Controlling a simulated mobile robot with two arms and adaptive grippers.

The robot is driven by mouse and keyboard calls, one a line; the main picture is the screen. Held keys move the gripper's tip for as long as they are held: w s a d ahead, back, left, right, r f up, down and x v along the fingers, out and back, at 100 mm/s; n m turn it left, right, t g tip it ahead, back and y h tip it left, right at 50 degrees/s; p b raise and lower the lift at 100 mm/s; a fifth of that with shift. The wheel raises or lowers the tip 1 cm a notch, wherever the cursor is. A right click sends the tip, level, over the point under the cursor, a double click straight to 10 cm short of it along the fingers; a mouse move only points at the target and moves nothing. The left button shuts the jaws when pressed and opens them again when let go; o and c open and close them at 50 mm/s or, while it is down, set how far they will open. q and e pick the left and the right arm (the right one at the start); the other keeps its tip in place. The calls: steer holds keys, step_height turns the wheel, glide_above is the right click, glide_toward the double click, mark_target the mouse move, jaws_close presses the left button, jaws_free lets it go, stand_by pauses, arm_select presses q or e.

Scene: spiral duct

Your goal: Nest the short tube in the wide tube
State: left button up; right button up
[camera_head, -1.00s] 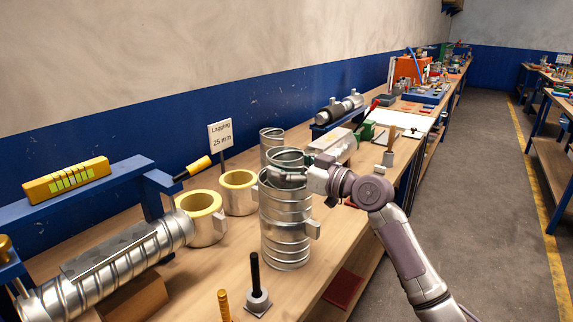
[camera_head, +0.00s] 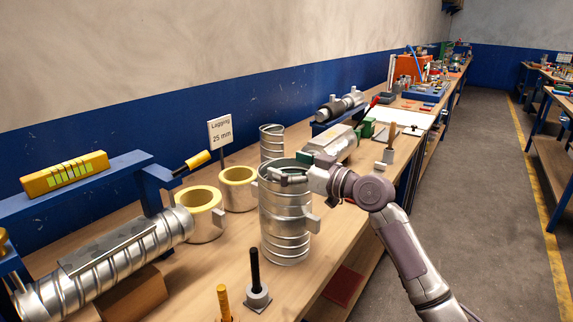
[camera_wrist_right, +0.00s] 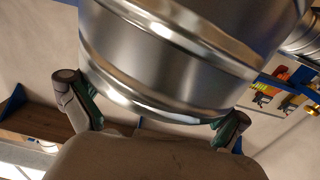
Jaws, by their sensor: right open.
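The wide tube (camera_head: 285,222) is a ribbed silver cylinder with a side tab. It stands upright on the bench in the head view, its open mouth facing up. The short tube no longer shows above this rim; it seems to be down inside, and its depth cannot be told. My right gripper (camera_head: 291,178) is at the wide tube's mouth, fingers across the near right of the rim. In the right wrist view my right gripper (camera_wrist_right: 155,118) has its green-padded fingers spread apart, with ribbed metal (camera_wrist_right: 180,65) close in front. My left gripper is not in view.
A slimmer spiral tube (camera_head: 271,142) stands just behind. Two yellow-lined rings (camera_head: 203,199) sit to the left, near a long duct (camera_head: 115,262) on a blue stand. A black peg (camera_head: 256,270) rises in front. The bench's right edge is close.

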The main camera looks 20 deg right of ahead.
steer(key=v, duration=1.2)
steer(key=s+a+f+g+h, duration=0.1)
steer(key=s+f, duration=0.3)
steer(key=f, duration=0.4)
steer(key=s+a+f+g+h, duration=0.2)
steer(key=s+a+f+g, duration=0.1)
steer(key=f, duration=0.6)
steer(key=s+a+f+m+g+h, duration=0.1)
steer(key=s+a+f, duration=0.3)
steer(key=f, duration=0.5)
steer(key=shift+s+a+g, duration=0.25)
steer(key=shift+s+g, duration=0.25)
steer(key=shift+s, duration=0.15)
steer(key=s+d+f+m+g+h, duration=0.1)
steer(key=s+f+m+g+h, duration=0.3)
steer(key=s, duration=0.6)
steer(key=s+d+f+g+h, duration=0.1)
steer(key=s+f+h, duration=0.1)
steer(key=s+f, duration=0.6)
steer(key=s+f+g, duration=0.1)
steer(key=s+f, duration=0.1)
steer(key=f, duration=1)
steer(key=s+f, duration=0.2)
steer(key=f, duration=1)
steer(key=s+d+f+g, duration=0.1)
steer(key=s+d+f, duration=0.1)
steer(key=s+f, duration=1.4)
steer(key=shift+s+d+g+h, duration=0.2)
steer(key=shift+d+g+h, duration=0.1)
steer(key=shift+d, duration=0.05)
